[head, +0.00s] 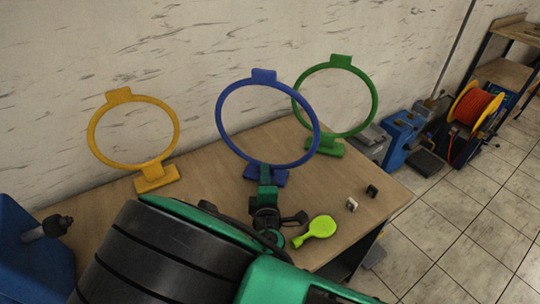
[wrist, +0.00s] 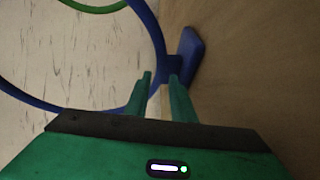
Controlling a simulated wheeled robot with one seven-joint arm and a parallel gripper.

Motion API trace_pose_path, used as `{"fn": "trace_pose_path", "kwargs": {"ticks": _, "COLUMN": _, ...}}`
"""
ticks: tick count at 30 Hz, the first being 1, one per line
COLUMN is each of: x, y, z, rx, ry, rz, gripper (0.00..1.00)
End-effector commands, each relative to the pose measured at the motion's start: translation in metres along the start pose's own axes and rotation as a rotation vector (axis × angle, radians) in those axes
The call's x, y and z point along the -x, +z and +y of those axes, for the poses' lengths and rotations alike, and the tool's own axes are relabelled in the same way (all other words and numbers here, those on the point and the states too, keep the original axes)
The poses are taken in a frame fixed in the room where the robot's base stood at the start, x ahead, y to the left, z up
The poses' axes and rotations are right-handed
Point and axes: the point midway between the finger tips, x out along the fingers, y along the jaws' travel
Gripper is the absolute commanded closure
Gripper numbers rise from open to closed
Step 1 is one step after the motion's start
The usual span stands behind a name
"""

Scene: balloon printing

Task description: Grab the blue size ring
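The blue size ring (head: 221,135) stands upright on its blue base (head: 280,178) in the middle of the wooden table. In the wrist view its stem (wrist: 172,66) and base (wrist: 190,57) show just beyond my fingertips. My gripper (head: 266,180) is low over the table at the near side of the blue stem and partly hides it in the head view. In the wrist view the two green fingers of my gripper (wrist: 160,77) are apart with nothing between them. I cannot tell whether a fingertip touches the stem.
A yellow ring (head: 92,127) stands to the left and a green ring (head: 374,95) behind right. A lime balloon (head: 320,227) lies near my gripper, with small white (head: 352,204) and black (head: 372,191) pieces to its right. The wall (head: 200,40) is close behind.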

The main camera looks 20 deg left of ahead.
Motion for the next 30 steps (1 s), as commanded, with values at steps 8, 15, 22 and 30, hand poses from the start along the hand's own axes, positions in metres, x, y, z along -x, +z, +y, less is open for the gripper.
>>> {"fn": "trace_pose_path", "kwargs": {"ticks": 8, "x": -0.024, "y": 0.006, "z": 0.002, "rx": -0.001, "ry": 0.001, "rz": -0.002, "gripper": 0.78}}
{"fn": "trace_pose_path", "kwargs": {"ticks": 15, "x": -0.052, "y": 0.008, "z": 0.003, "rx": -0.002, "ry": 0.000, "rz": -0.001, "gripper": 0.78}}
{"fn": "trace_pose_path", "kwargs": {"ticks": 22, "x": -0.056, "y": 0.008, "z": 0.003, "rx": -0.001, "ry": -0.001, "rz": 0.000, "gripper": 0.78}}
{"fn": "trace_pose_path", "kwargs": {"ticks": 30, "x": -0.055, "y": 0.008, "z": 0.003, "rx": -0.001, "ry": -0.002, "rz": 0.000, "gripper": 1.00}}
